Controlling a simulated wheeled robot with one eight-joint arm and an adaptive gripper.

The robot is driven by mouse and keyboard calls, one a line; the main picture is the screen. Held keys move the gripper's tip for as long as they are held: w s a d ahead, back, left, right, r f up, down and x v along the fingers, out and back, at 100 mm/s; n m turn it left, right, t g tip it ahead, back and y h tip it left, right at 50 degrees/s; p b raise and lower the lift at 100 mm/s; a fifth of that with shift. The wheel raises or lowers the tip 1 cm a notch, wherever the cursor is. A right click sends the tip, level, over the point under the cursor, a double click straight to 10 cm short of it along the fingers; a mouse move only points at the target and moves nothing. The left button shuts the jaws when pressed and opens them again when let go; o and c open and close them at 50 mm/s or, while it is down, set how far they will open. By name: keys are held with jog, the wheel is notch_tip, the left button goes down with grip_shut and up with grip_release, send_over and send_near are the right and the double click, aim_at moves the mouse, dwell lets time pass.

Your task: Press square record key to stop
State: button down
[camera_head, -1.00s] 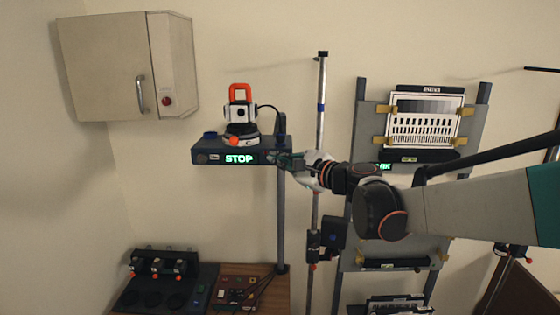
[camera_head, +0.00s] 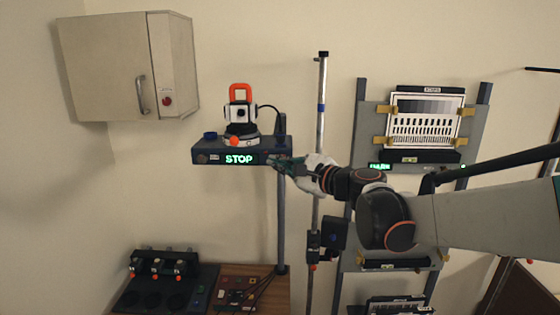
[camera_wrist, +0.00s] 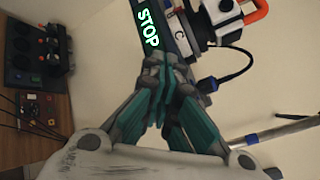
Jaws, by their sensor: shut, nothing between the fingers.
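A dark shelf unit (camera_head: 212,157) on a post carries a lit green STOP display (camera_head: 239,159) on its front face. The display also shows in the wrist view (camera_wrist: 148,27). A white and orange instrument (camera_head: 240,117) stands on top of the unit. My gripper (camera_head: 274,162) is shut and empty, its tips at the right part of the unit's front face, right of the display. In the wrist view the closed fingertips (camera_wrist: 167,62) overlap the unit's front. The square record key is hidden or too small to tell, and I cannot tell whether the tips touch the unit.
A vertical pole (camera_head: 320,130) stands just behind my wrist. A rack with a test chart (camera_head: 424,117) is at the right. A wall cabinet (camera_head: 112,68) hangs at the upper left. A bench (camera_head: 248,290) with a dark tray (camera_head: 165,300) is below.

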jog(key=s, duration=0.5)
jog(key=shift+s+a, duration=0.1)
jog(key=shift+s, duration=0.15)
dwell(1.2)
